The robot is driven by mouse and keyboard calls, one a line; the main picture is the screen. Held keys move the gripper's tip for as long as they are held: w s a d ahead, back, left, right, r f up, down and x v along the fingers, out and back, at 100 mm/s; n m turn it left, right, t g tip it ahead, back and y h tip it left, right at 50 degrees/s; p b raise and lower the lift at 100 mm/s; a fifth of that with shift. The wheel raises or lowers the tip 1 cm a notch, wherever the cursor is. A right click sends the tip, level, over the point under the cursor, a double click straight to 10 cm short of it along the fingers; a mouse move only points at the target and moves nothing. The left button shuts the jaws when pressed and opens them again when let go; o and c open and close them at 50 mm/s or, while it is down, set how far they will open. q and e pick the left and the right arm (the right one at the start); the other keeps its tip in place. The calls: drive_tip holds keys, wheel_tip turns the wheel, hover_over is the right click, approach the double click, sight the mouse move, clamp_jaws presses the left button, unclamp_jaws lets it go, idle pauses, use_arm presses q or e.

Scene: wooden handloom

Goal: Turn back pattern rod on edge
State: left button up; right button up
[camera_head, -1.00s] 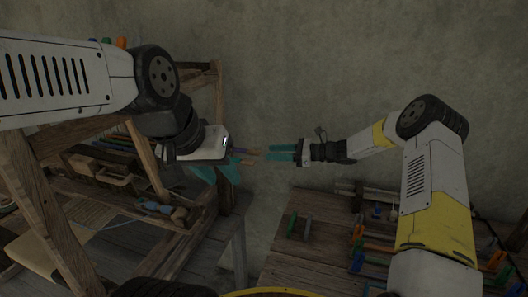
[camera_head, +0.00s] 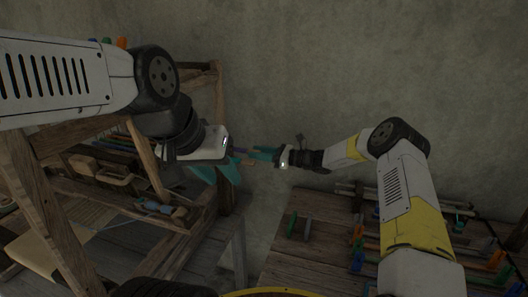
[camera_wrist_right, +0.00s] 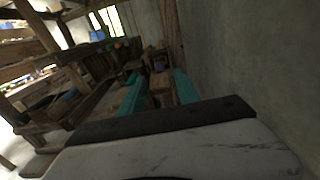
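In the head view my left gripper (camera_head: 219,172) hangs at the loom's right end post, its teal fingers pointing down and apart. It looks empty. My right gripper (camera_head: 263,154) reaches in from the right, its teal fingertips pointing left, close beside the left gripper. In the right wrist view the right gripper's fingers (camera_wrist_right: 160,91) stand apart with a brown wooden piece (camera_wrist_right: 161,88) showing between them. A thin dark rod end (camera_head: 240,150) and a small wooden tip (camera_head: 250,162) show between the two grippers. I cannot tell which is the pattern rod, or whether the right fingers touch it.
The wooden loom frame (camera_head: 45,215) fills the left side. A wooden bench (camera_head: 290,262) with coloured clamps and rods stands at lower right. A grey wall (camera_head: 320,70) lies behind. A narrow gap separates loom and bench.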

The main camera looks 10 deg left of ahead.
clamp_jaws()
drive_tip(key=shift+n, duration=0.3)
drive_tip(key=n, duration=0.8)
drive_tip(key=shift+s+n, duration=0.1)
drive_tip(key=shift+n, duration=0.3)
drive_tip(key=n, duration=0.4)
drive_tip(key=shift+f+n, duration=0.1)
drive_tip(key=shift+n, duration=0.2)
drive_tip(key=shift+s+n, duration=0.1)
drive_tip(key=shift+n, duration=1.8)
drive_tip(key=shift+f, duration=0.1)
